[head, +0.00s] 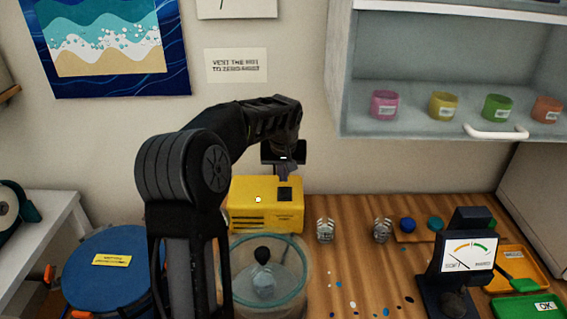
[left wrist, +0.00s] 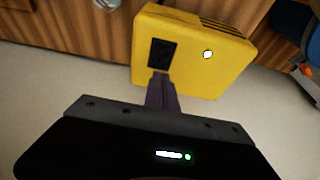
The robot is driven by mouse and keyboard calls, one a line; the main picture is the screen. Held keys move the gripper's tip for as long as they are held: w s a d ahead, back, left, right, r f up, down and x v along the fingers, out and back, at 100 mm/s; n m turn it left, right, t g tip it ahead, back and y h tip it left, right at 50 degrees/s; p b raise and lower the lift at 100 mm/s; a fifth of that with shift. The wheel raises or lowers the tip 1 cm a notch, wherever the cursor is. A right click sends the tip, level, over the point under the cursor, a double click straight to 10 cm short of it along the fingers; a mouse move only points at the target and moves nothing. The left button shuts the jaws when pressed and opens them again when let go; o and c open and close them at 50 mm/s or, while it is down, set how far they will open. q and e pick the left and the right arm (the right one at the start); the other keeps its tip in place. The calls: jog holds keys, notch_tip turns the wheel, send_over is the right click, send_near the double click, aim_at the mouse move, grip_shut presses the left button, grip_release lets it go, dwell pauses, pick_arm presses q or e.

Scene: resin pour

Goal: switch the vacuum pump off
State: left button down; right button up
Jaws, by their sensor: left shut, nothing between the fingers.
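The vacuum pump (head: 268,215) is a yellow box at the back of the wooden bench, against the wall. It has a black switch plate (head: 285,193) and a small round white spot (head: 258,199) on it. In the left wrist view, the pump (left wrist: 195,55) shows the black switch plate (left wrist: 161,54) beside the fingertips. My left gripper (head: 287,176) points down at the pump's switch plate, its fingers shut and empty. In the left wrist view, the gripper's fingertips (left wrist: 160,78) overlap the plate's edge; I cannot tell if they touch it. My right gripper is not in view.
A clear round vessel (head: 265,280) with a dark knob stands in front of the pump. A blue drum (head: 110,270) stands left. A wall cabinet (head: 440,125) holds several coloured jars.

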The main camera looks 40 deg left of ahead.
aim_at(283, 189)
pick_arm(q)
jog(key=shift+s+d+x, duration=0.1)
jog(key=shift+s+x, duration=0.05)
jog(key=shift+x, duration=0.7)
jog(key=shift+s+d+x, duration=0.15)
jog(key=shift+x, duration=0.65)
jog(key=shift+f, duration=0.2)
jog(key=shift+f+b, duration=0.25)
jog(key=shift+b, duration=0.45)
jog(key=shift+f, duration=0.1)
